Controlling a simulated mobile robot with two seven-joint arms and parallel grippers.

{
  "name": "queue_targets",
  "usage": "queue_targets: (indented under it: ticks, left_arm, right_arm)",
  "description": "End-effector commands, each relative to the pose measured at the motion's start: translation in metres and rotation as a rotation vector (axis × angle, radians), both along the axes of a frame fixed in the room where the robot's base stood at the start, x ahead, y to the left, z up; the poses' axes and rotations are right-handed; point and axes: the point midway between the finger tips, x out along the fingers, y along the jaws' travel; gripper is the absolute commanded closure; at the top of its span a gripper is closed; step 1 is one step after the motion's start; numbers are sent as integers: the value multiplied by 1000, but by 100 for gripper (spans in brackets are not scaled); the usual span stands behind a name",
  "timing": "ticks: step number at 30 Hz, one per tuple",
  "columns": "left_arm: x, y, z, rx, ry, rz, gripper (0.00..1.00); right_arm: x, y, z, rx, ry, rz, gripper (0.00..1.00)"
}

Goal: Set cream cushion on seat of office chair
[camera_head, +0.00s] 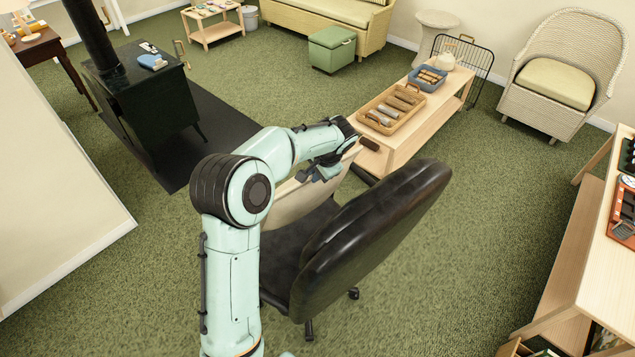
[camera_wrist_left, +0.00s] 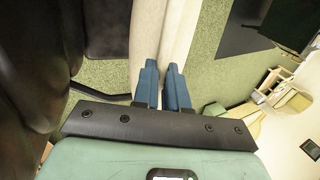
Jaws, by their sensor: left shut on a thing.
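The cream cushion (camera_head: 297,203) is in my left gripper (camera_head: 322,170), its upper edge pinched between the blue fingers. It hangs roughly on edge, and my arm hides part of it. In the left wrist view the cushion (camera_wrist_left: 164,35) runs up from between the shut fingers (camera_wrist_left: 161,82). The black office chair (camera_head: 375,230) stands in front, its backrest to the right of the cushion. Its dark seat (camera_head: 283,262) shows below the cushion; I cannot tell if they touch. The chair also fills the left of the wrist view (camera_wrist_left: 35,60). My right gripper is not in view.
A low wooden table (camera_head: 400,145) with a tray (camera_head: 393,108) and a blue bin (camera_head: 427,79) stands just behind the chair. A black stove (camera_head: 145,100) is at the left. A wooden desk (camera_head: 600,260) is at the right.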

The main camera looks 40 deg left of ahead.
Motion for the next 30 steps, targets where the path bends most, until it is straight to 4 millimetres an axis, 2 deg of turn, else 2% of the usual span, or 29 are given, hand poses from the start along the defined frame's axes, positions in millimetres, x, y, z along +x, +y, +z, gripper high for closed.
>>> queue_targets:
  ticks: [1, 4, 14, 30]
  left_arm:
    - [-2, 0, -21, 0, 4, -3, 100]
    - [-2, -1, -41, 1, 3, -3, 100]
    - [1, 0, -60, 1, -3, -1, 100]
    - [1, 0, -122, 0, -3, -1, 100]
  right_arm:
    - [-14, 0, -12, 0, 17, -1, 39]
    - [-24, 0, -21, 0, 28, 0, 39]
    - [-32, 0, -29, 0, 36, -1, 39]
    - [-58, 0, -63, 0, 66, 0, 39]
